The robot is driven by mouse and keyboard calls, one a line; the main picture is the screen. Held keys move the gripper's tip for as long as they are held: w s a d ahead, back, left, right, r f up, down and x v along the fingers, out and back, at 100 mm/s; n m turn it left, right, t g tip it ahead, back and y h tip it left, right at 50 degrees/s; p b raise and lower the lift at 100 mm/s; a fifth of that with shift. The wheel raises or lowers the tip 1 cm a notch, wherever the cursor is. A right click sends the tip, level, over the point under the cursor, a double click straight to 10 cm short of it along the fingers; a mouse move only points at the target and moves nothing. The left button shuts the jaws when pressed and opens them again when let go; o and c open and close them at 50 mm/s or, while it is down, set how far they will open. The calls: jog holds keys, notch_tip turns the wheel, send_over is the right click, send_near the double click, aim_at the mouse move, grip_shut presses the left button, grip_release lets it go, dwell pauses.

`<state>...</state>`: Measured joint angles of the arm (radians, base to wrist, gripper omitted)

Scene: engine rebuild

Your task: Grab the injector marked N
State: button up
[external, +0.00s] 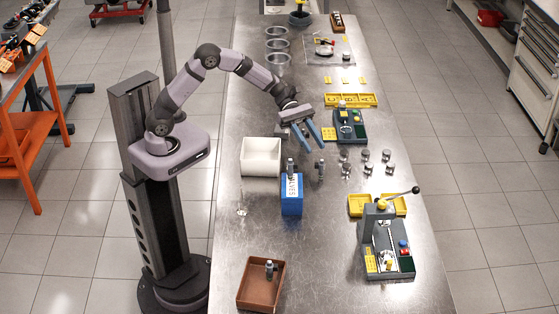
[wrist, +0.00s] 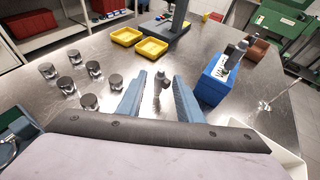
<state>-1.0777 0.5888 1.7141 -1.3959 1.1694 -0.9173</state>
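A small grey-and-dark injector (external: 319,168) stands upright on the metal table. In the wrist view the same injector (wrist: 161,90) appears between my finger tips, apart from both. My gripper (external: 314,147) is open and empty, its blue fingers pointing down toward this injector from above and behind. A second injector (external: 290,168) is at the blue box (external: 291,206) lettered VALVES; it also shows in the wrist view (wrist: 239,50). A third similar part (external: 269,267) is in the brown tray (external: 245,295). No letter N is readable on any of them.
A white bin (external: 261,145) stands left of the injector. Several metal pistons (external: 366,155) stand to its right. A lever press (external: 385,245) with yellow trays stands at the front right. Bare table lies between the injector and the press.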

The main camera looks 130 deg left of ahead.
aim_at(322, 160)
jog(key=shift+p+x, duration=0.65)
jog(key=shift+x, duration=1)
jog(key=shift+p+x, duration=0.65)
jog(key=shift+x, duration=1.4)
jog(key=shift+s+d, duration=0.1)
jog(key=shift+s, duration=0.05)
grip_shut()
